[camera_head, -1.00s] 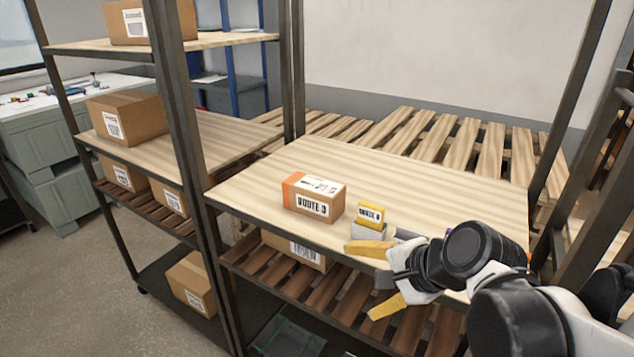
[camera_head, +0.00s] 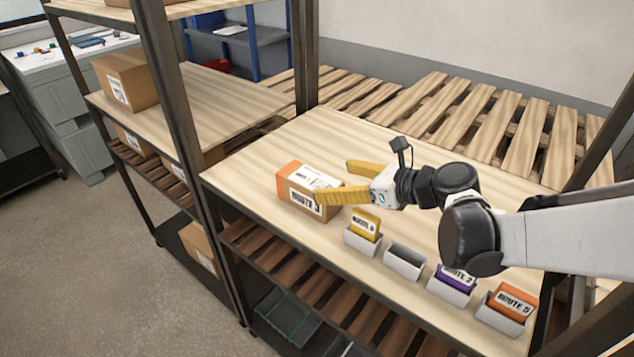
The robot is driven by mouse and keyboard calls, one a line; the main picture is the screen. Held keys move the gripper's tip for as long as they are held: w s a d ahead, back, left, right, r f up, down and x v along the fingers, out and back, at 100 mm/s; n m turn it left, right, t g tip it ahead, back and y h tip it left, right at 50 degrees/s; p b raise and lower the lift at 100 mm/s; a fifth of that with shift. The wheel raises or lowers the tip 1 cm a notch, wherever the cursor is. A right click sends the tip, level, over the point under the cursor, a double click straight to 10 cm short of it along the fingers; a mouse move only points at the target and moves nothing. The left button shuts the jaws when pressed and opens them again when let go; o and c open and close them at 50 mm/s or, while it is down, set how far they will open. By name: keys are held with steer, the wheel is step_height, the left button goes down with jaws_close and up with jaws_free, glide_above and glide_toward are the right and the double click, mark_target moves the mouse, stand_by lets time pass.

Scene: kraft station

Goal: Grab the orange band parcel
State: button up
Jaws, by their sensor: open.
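The orange band parcel (camera_head: 299,185) is a small brown box with an orange band at its left end and a "ROUTE 3" label on its front. It sits on the wooden shelf top near the front left. My gripper (camera_head: 332,180) is open at the parcel's right end, its yellow fingers pointing left. The nearer finger covers part of the label and the parcel's right front. The farther finger shows behind the parcel's right end. I cannot tell whether either finger touches it.
Small grey holders stand along the shelf's front edge: one with a yellow card (camera_head: 366,224), an empty holder (camera_head: 404,261), one with a purple card (camera_head: 457,277) and one with an orange card (camera_head: 515,302). A dark post (camera_head: 180,130) stands left. Free shelf lies behind the parcel.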

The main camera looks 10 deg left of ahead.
mark_target(315, 180)
steer(key=x, duration=0.2)
steer(key=shift+a+f, duration=0.2)
steer(key=shift+a, duration=0.15)
steer(key=shift+b+x, duration=0.75)
steer(key=shift+x, duration=2.05)
steer(key=shift+s+d, duration=0.15)
steer(key=shift+c, duration=1.3)
steer(key=shift+f, duration=0.1)
steer(key=c, duration=1.2)
steer(key=shift+c, duration=0.3)
